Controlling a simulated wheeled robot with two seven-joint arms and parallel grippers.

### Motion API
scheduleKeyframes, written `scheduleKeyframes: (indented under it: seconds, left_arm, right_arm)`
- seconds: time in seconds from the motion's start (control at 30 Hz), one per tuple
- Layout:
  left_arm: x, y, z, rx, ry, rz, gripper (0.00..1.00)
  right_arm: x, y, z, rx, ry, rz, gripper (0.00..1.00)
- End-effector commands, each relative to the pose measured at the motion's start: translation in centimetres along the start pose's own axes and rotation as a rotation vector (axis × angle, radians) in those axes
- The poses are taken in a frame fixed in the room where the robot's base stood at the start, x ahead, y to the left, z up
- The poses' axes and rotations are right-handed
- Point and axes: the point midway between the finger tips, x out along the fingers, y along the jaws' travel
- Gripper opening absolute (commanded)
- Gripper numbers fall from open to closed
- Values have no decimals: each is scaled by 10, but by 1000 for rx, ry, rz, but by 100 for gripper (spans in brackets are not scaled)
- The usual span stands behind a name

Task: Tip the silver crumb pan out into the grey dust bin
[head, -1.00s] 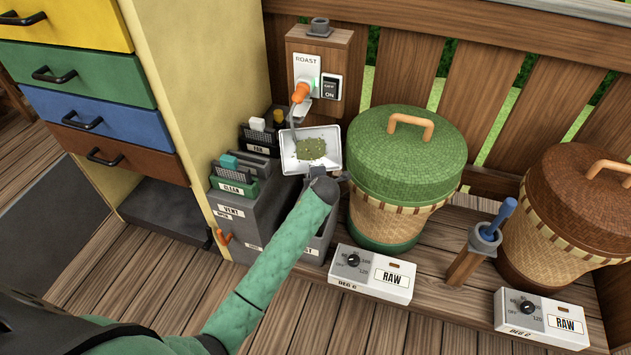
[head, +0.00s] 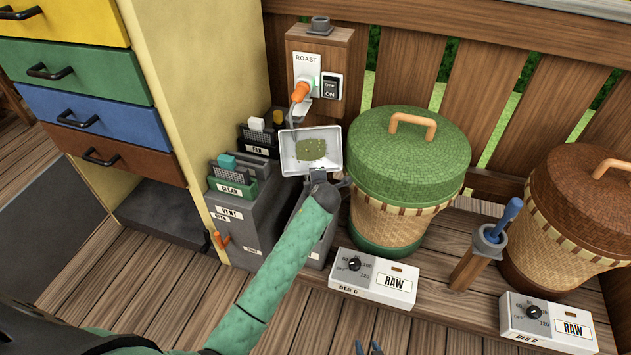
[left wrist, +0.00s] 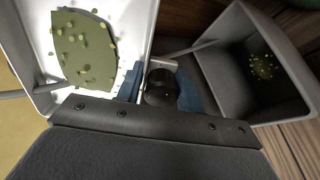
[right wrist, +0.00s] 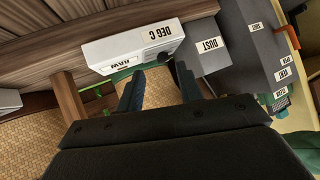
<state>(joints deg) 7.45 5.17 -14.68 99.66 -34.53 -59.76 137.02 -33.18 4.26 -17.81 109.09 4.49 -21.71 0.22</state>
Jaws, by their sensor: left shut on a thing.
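The silver crumb pan (head: 288,164) is held above the grey dust bin (head: 319,248), with a green patch of crumbs (head: 312,149) in it. In the left wrist view the pan (left wrist: 140,22) is at the left, with loose green bits around the patch. My left gripper (left wrist: 160,88) is shut on the pan's black knob. The open bin (left wrist: 222,72) is beside it, with some green bits (left wrist: 263,66) inside. My left arm hides much of the bin in the head view. My right gripper (head: 366,347) is at the bottom edge; the right wrist view shows it (right wrist: 158,78) open and empty.
The grey vent box (head: 237,232) stands left of the bin. A green-lidded basket (head: 408,160) and a white dial box (head: 373,277) are close at the right. The roast switch post (head: 318,70) rises behind the pan.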

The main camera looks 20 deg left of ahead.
Motion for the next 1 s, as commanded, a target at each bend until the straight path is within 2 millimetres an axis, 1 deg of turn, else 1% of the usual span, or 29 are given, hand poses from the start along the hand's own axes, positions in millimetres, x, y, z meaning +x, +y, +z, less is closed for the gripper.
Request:
scheduleKeyframes:
  seconds: [0.1,1.0]
  left_arm:
    - [1,-2,0,-1,0,12,3]
    - [1,-1,0,0,-1,30,3]
  right_arm:
    - [3,0,-7,-4,32,-1,36]
    - [-2,-5,-81,-30,243,-8,36]
